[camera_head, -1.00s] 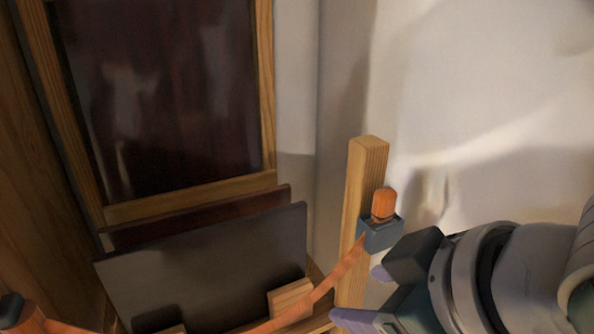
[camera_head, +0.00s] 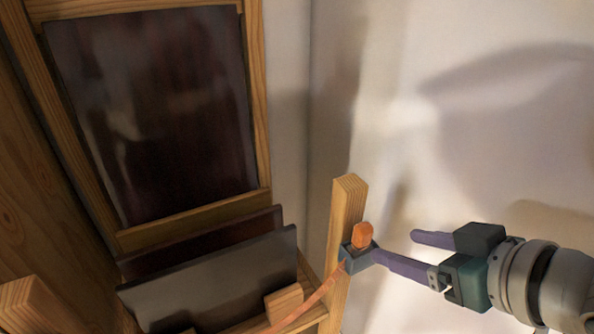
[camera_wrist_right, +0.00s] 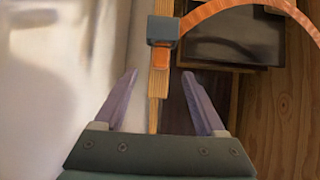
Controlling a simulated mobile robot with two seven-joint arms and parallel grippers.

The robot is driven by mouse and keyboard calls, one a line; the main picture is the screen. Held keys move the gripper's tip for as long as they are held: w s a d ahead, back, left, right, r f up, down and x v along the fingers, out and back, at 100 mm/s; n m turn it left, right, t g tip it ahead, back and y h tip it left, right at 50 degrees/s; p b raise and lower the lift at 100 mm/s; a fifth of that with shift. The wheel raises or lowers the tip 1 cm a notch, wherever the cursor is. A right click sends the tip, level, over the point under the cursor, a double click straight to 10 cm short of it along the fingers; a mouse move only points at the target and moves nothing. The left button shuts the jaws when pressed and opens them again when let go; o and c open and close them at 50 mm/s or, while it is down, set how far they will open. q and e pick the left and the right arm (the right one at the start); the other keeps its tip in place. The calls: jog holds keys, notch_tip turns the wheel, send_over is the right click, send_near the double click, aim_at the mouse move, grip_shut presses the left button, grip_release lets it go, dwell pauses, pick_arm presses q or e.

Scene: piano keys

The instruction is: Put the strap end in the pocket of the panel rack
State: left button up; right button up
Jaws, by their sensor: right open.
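The orange strap end (camera_head: 362,236) sticks up out of the blue-grey pocket (camera_head: 357,258) on the wooden post of the panel rack (camera_head: 344,215). The orange strap (camera_head: 310,303) runs from the pocket down and left. In the right wrist view the pocket (camera_wrist_right: 163,30) has the strap end (camera_wrist_right: 160,60) showing on its near side. My right gripper (camera_head: 397,247) is open and empty, to the right of the pocket. One finger overlaps the pocket's edge in the head view; I cannot tell whether they touch. In the wrist view its fingers (camera_wrist_right: 160,74) are spread. My left gripper is out of view.
Dark panels (camera_head: 220,280) stand in the rack, left of the post, behind a small wooden block (camera_head: 284,302). A large framed dark panel (camera_head: 150,110) is behind them. A wooden piece (camera_head: 40,305) stands at lower left. A pale wall (camera_head: 470,130) fills the right side.

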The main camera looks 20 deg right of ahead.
aim_at(368, 236)
jog(key=b+x, duration=0.1)
jog(key=x, duration=0.7)
jog(key=shift+w+b, duration=0.2)
jog(key=shift+b, duration=0.15)
grip_shut()
